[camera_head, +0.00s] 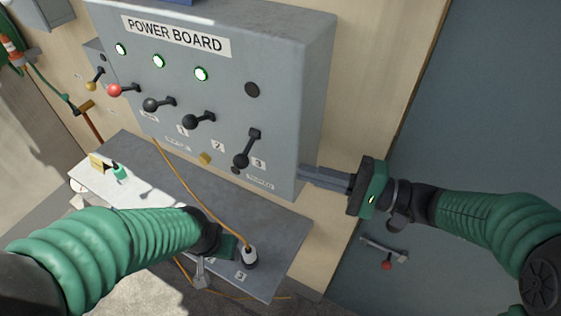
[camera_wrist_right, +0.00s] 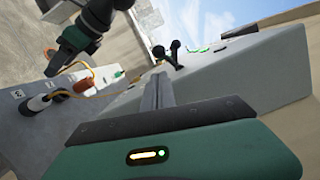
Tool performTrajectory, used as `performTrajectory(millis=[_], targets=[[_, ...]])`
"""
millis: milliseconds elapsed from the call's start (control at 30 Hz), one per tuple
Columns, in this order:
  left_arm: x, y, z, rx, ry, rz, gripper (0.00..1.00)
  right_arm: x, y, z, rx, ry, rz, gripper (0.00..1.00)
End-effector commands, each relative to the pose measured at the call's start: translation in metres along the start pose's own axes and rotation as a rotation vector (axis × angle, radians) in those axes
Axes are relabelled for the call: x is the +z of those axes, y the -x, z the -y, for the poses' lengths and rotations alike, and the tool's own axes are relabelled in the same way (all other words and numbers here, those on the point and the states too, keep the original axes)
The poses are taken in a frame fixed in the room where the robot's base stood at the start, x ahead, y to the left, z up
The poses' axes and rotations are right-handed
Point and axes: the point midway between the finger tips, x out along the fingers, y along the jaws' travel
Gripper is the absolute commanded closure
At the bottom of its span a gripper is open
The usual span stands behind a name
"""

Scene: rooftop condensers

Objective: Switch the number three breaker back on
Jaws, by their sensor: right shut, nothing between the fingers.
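The grey power board (camera_head: 290,55) fills the upper middle of the head view. The number three breaker lever (camera_head: 248,148) is black and slants down-left, unlike the flatter levers of number one (camera_head: 158,104) and number two (camera_head: 198,120). The indicator above number three (camera_head: 252,90) is dark. My right gripper (camera_head: 302,173) is shut and empty, its fingers at the board's lower right side, apart from the lever. It also shows in the right wrist view (camera_wrist_right: 157,80). My left gripper (camera_head: 222,248) is low over the shelf; its fingers are not clear.
A grey shelf (camera_head: 220,195) below bears an orange cable (camera_head: 175,170) and a white-and-black plug (camera_head: 250,257) by my left gripper. A blue-grey door (camera_head: 480,100) stands at right.

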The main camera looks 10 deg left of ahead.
Motion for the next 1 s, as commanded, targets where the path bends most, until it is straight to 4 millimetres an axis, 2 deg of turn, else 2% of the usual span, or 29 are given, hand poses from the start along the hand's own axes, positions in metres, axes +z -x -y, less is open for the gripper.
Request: performTrajectory(millis=[300,500,667,1000], targets=[[-0.006,0.026,0.000,0.000,0.000,0.000,0.41,0.003,-0.060,0.004,0.002,-0.003,0.005,1.00],[-0.008,0.035,0.000,0.000,0.000,0.000,0.41,0.002,-0.088,0.002,0.002,-0.002,0.003,1.00],[-0.008,0.035,0.000,0.000,0.000,0.000,0.41,0.001,-0.095,0.000,0.002,-0.001,0.001,1.00],[-0.008,0.035,0.000,0.000,0.000,0.000,0.41,0.002,-0.094,0.000,0.001,-0.005,0.001,1.00]])
